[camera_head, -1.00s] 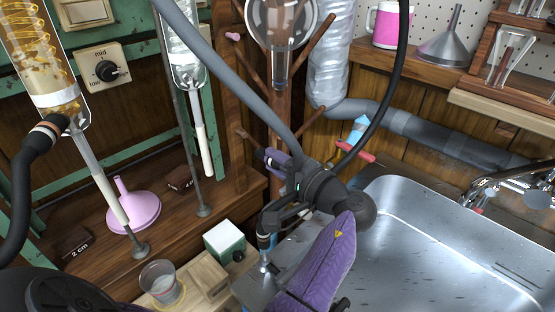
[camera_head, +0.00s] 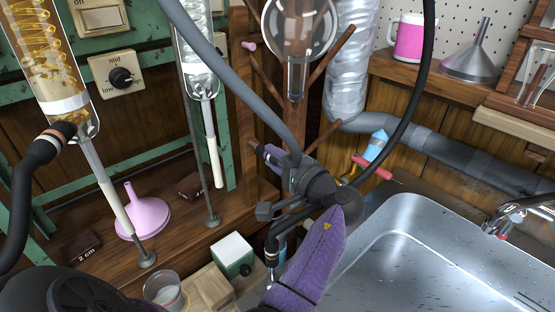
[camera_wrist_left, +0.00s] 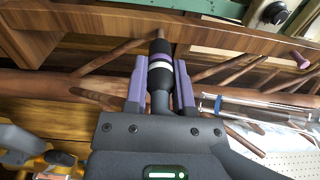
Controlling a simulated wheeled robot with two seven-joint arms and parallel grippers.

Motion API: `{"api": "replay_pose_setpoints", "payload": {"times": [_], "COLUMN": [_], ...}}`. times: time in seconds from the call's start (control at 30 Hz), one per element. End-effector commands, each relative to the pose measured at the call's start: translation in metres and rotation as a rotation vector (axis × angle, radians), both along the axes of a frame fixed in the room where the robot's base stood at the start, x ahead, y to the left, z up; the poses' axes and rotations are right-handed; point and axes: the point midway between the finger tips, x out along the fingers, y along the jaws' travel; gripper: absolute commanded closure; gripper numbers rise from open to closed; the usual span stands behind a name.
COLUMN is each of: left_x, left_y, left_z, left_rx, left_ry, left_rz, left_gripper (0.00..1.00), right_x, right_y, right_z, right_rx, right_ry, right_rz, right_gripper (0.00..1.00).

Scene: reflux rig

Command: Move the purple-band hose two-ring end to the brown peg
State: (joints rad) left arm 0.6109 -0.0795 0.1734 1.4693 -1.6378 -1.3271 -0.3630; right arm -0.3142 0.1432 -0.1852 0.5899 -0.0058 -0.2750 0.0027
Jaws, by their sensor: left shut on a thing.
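My left gripper (camera_head: 268,153) has its purple fingers shut on a black hose end (camera_wrist_left: 160,76) with a purple band and pale ring, in the left wrist view. The hose end points away from my wrist, toward a wooden post with brown pegs. A brown peg tip (camera_wrist_left: 160,35) shows just beyond the hose end; I cannot tell whether they touch. In the head view a brown peg (camera_head: 251,143) lies close to the left of the fingers. A grey hose (camera_head: 235,85) runs down to my gripper from the top. My right gripper is not in view.
A round glass flask (camera_head: 299,25) hangs above my gripper. A glass condenser (camera_head: 199,60) stands to its left, and a pink funnel (camera_head: 143,215) stands lower left. A steel sink (camera_head: 430,250) lies to the right.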

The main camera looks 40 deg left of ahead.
Motion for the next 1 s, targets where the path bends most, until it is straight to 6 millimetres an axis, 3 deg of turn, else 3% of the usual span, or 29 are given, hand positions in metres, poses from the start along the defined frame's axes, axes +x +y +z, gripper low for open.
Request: {"api": "replay_pose_setpoints", "payload": {"times": [0.53, 1.0], "left_x": [0.000, 0.001], "left_y": [0.001, 0.015], "left_z": [0.000, 0.000], "left_rx": [0.000, 0.000], "left_ry": [0.000, 0.001], "left_rz": [0.000, 0.000], "left_gripper": [1.00, 1.00], "right_x": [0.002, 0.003], "right_y": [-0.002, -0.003], "right_z": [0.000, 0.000], "right_rx": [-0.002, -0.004], "right_ry": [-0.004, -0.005], "right_rz": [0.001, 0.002], "right_gripper": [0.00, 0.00]}}
